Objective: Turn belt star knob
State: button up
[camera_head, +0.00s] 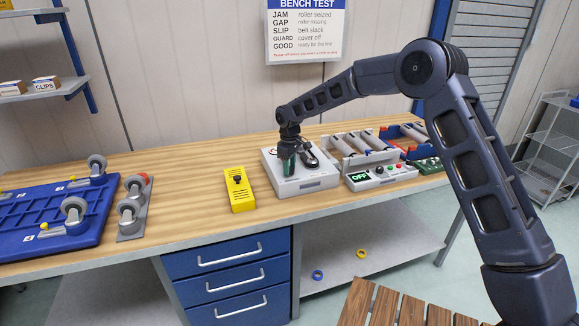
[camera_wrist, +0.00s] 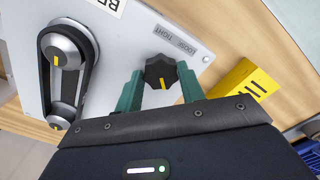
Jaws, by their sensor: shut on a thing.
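The black star knob (camera_wrist: 158,68) sits on the pale unit (camera_wrist: 130,30), with a yellow mark on its gripper-facing side. A "LOOSE TIGHT" label (camera_wrist: 176,39) is beside it. My gripper (camera_wrist: 160,80) has its green fingers on either side of the knob and is shut on it. Left of the knob in the wrist view, a black belt (camera_wrist: 91,82) runs around two pulleys with yellow marks. In the head view the unit (camera_head: 318,185) stands on the bench, and my gripper (camera_head: 289,163) points down over it, hiding the knob.
A yellow box with a black knob (camera_head: 240,190) stands left of the unit. A control box reading OFF (camera_head: 380,178) and rollers (camera_head: 365,141) are to the right. Bare bench (camera_head: 190,185) separates casters and yellow box.

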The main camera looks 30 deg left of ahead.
jog(key=shift+m, duration=0.4)
jog(key=shift+r, duration=0.1)
jog(key=o, duration=1)
notch_tip(320, 180, up, 11)
jog(key=shift+f, duration=0.15)
dwell(0.4)
